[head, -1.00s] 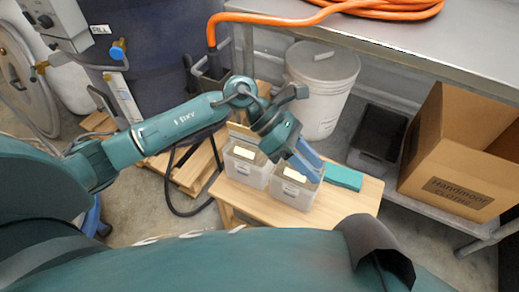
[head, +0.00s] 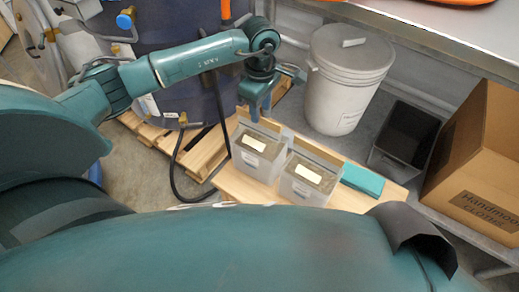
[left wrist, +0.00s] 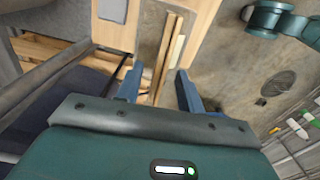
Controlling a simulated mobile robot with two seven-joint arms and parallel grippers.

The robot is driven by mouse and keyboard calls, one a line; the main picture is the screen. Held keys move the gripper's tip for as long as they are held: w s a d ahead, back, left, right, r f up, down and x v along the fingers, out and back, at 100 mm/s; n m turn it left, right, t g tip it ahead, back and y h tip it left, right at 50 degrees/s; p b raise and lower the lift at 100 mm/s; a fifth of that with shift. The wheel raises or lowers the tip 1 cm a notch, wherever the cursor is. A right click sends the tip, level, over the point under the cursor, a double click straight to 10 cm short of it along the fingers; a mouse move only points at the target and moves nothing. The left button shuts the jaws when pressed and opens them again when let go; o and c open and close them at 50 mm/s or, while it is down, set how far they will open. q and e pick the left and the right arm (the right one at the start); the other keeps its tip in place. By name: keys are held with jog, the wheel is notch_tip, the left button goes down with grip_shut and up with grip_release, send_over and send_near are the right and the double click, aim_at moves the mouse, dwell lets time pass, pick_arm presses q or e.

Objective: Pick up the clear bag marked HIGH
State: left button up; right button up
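Two clear bins stand side by side on a low wooden bench: the left bin (head: 254,163) and the right bin (head: 302,190). Each holds brown material with a cream label on top; the print is too small to read, so I cannot tell which, if either, is the bag marked HIGH. My left gripper (head: 256,112) hangs behind and above the left bin, apart from it. In the left wrist view its blue fingers (left wrist: 158,92) are spread with nothing held between them. My right gripper is not in view.
A teal block (head: 362,180) lies on the bench (head: 232,187) beside the right bin. Behind are a lidded white bucket (head: 342,85), a dark open tub (head: 404,140) and a cardboard box (head: 480,165). A dark blue drum (head: 185,85) stands at the left on a pallet.

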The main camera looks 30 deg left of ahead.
pick_arm(q)
notch_tip(320, 180, down, 5)
jog(key=shift+s+a+f+b, duration=0.1)
jog(key=shift+a+b, duration=0.05)
jog(key=shift+b, duration=0.25)
grip_shut()
dwell(1.2)
jog(key=shift+r, duration=0.25)
